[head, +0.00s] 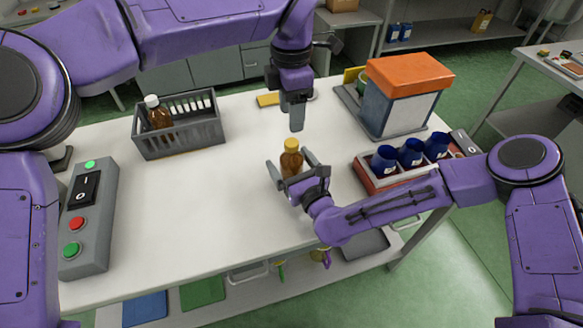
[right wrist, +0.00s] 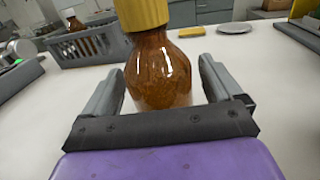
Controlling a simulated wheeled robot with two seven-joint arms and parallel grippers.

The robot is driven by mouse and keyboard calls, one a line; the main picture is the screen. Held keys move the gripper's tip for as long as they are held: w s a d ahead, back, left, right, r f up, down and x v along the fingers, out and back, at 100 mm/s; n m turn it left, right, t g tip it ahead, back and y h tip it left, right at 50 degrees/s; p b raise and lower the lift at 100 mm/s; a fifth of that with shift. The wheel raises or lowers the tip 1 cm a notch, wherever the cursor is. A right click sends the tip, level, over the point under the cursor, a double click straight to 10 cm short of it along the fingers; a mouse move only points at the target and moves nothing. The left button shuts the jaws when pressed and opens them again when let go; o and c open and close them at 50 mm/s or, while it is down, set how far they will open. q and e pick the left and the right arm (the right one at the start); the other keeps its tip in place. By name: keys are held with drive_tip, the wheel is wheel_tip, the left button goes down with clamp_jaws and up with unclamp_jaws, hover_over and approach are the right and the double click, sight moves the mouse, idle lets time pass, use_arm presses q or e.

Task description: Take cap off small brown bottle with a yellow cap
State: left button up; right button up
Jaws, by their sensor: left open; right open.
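The small brown bottle (head: 291,163) stands upright on the white table, with its yellow cap (head: 292,144) on top. In the right wrist view the bottle (right wrist: 160,70) stands between the fingers, its cap (right wrist: 141,14) cut off by the top edge. My right gripper (head: 291,169) is open around the bottle body, and gaps show between the fingers and the glass. My left gripper (head: 296,118) hangs pointing down above and slightly behind the cap, apart from it. It is open and empty, seen nearly edge-on.
A grey crate (head: 182,138) holding a white-capped brown bottle (head: 158,114) stands at the back left. A control box (head: 86,215) sits at the left edge. A tray (head: 377,182) with blue bottles and an orange-lidded box (head: 397,100) are on the right. The table's front middle is clear.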

sight(292, 142)
drive_tip(key=c, duration=1.6)
use_arm(q)
drive_tip(key=shift+f, duration=0.3)
use_arm(e)
clamp_jaws()
use_arm(q)
drive_tip(key=shift+d+m, duration=0.15)
drive_tip(key=shift+m, duration=0.45)
drive_tip(key=m, duration=0.9)
drive_tip(key=shift+r+m, duration=0.25)
drive_tip(key=shift+m, duration=1.25)
drive_tip(key=shift+f, duration=0.25)
wheel_tip(292, 142, down, 8)
drive_tip(key=shift+r, duration=0.25)
